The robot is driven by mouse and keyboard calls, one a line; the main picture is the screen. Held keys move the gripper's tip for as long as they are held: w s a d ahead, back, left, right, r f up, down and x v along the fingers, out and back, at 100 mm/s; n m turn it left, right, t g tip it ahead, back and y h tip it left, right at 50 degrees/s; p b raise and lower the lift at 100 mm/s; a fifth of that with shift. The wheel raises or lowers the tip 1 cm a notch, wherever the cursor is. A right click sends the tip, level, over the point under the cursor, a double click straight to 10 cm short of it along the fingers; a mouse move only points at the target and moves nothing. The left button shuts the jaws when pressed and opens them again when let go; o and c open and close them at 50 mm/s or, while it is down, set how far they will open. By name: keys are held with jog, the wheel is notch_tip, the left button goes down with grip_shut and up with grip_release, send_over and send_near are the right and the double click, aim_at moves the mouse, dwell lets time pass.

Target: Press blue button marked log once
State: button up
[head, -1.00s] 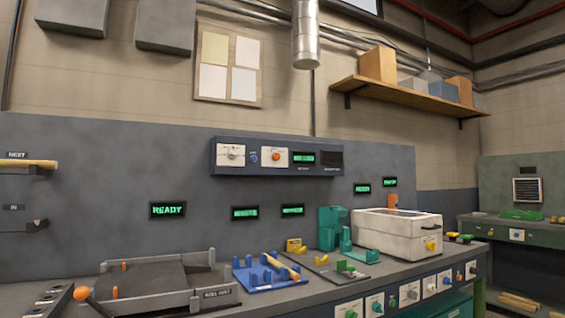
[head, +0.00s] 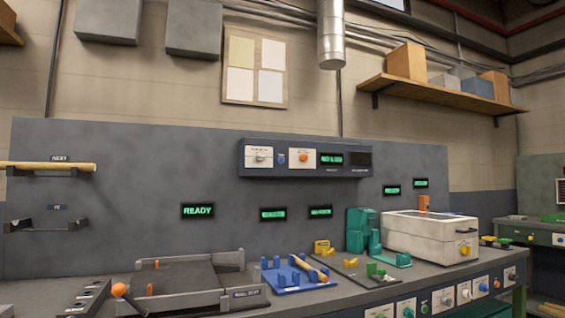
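A small blue button (head: 282,158) sits on the dark control box (head: 306,157) on the grey back panel, between a white switch plate with a knob (head: 259,157) and a white plate with an orange button (head: 303,158). The lettering near the blue button is too small to read, so I cannot tell if it says log. My gripper is not in view.
Green displays, one reading READY (head: 198,211), are on the back panel. Below, the workbench holds a dark tray fixture (head: 185,283), a blue holder (head: 290,282) with a wooden piece, and a white lidded box (head: 431,235). Several knobs line its front.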

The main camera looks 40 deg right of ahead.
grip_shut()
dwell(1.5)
